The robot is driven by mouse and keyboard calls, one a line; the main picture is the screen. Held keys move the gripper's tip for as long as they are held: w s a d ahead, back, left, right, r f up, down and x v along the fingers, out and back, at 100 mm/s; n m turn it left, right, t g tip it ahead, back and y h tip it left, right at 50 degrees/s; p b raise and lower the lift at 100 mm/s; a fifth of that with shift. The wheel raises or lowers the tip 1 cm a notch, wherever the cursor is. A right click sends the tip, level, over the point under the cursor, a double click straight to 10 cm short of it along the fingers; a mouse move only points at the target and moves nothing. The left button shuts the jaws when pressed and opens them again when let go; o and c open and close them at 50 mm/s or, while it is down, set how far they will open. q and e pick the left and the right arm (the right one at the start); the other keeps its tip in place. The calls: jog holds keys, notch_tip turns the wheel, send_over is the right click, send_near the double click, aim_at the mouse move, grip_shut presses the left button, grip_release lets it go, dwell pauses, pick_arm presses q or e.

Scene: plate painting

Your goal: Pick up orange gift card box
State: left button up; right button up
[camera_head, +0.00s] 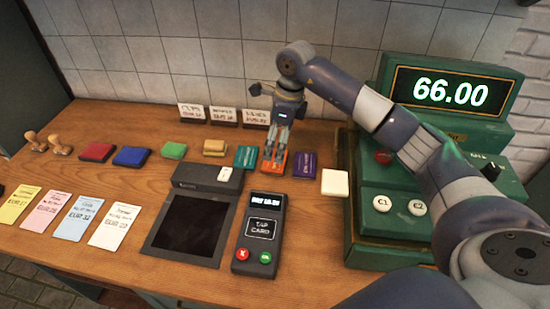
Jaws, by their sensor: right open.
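The orange gift card box (280,167) lies on the wooden counter, between a teal box (245,157) and a purple box (305,165). My right gripper (274,158) points down at the orange box from above, with its fingers over it and hiding part of it. The gripper is open. I cannot tell whether the fingertips touch the box. My left gripper is not in view.
A green register (400,250) stands at the right under my right arm. A card reader (260,235), a dark pad (187,225) and a white block (335,182) lie in front. Small signs (224,115) stand behind. Stamps and colored pads are at the left.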

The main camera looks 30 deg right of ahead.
aim_at(272, 168)
jog(key=shift+w+f, duration=0.1)
jog(key=shift+f, duration=0.25)
notch_tip(272, 168, down, 4)
jog(key=shift+w+a+f+p, duration=0.1)
jog(key=shift+w+f+p, duration=0.05)
jog(key=shift+p, duration=1)
jog(key=shift+f, duration=0.35)
jog(key=shift+w+f, duration=0.1)
jog(key=shift+f, duration=0.05)
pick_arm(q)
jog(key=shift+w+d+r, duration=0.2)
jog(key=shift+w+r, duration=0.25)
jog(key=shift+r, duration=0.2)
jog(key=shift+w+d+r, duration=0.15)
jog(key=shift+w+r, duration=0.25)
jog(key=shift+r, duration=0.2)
pick_arm(e)
jog(key=c, duration=1)
